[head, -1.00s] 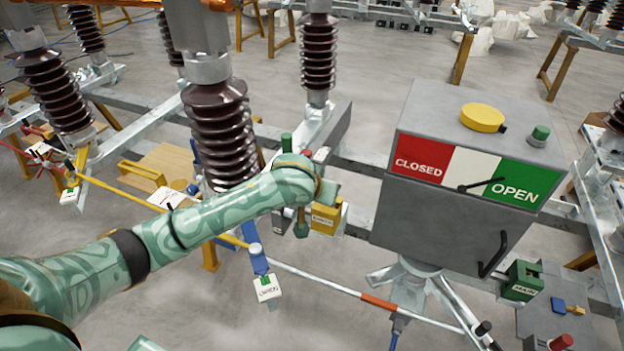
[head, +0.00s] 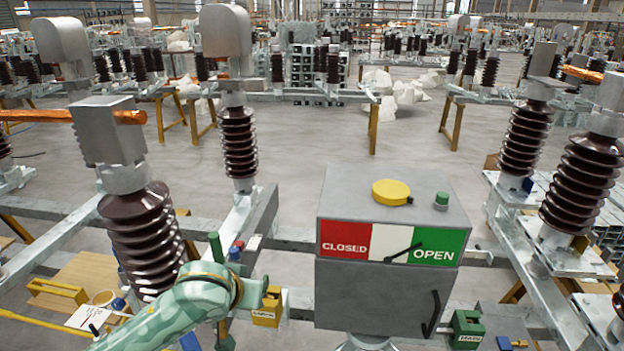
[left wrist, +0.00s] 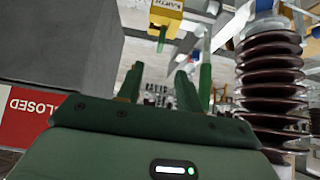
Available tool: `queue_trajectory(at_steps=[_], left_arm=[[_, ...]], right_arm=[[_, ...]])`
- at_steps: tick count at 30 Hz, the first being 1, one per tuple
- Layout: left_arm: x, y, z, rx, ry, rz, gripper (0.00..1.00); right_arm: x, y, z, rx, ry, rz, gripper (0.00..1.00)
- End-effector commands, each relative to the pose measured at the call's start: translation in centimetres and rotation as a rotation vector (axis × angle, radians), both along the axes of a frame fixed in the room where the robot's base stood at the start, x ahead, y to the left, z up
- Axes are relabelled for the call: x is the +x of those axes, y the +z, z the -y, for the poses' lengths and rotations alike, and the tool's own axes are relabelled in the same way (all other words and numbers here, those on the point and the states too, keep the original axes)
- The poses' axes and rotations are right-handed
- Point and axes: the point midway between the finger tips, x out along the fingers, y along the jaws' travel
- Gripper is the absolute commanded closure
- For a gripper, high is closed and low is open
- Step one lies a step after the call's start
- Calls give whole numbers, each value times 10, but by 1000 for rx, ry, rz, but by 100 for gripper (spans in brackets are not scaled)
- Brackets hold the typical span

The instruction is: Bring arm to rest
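My left arm (head: 190,308) comes in from the bottom left of the head view, beside the grey drive box (head: 385,295). Its patterned green wrist is near a yellow box (head: 266,310) with a label; the fingers cannot be made out clearly there. In the left wrist view my left gripper (left wrist: 158,88) has two dark green fingers apart, with no object seen between them. The yellow box (left wrist: 166,12), labelled EARTH, shows beyond the fingers. My right gripper is in neither view.
The drive box carries a CLOSED/OPEN plate (head: 390,243), its pointer toward OPEN, and a black handle (head: 431,313). A brown ribbed insulator (head: 142,235) stands left of my wrist. A green box (head: 467,328) sits at lower right. Open floor lies behind.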

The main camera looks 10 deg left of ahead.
Motion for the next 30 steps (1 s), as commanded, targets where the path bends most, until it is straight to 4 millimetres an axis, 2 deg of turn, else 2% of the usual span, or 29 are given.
queue_trajectory(at_steps=[5,8,15,22,24,26,30], left_arm=[[-44,-27,14,91,-139,16,64],[-78,-40,4,204,-204,27,64],[-150,-60,-47,490,-267,-53,64],[-223,-66,-103,752,-317,-231,64],[-214,-100,-96,727,-342,-239,64],[-212,-126,-91,702,-356,-249,64],[-211,-190,-80,639,-388,-281,64]], right_arm=[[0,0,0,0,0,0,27],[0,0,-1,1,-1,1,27],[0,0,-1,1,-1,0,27],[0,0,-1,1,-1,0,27],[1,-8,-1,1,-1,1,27],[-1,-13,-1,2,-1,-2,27],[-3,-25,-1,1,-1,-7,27]])
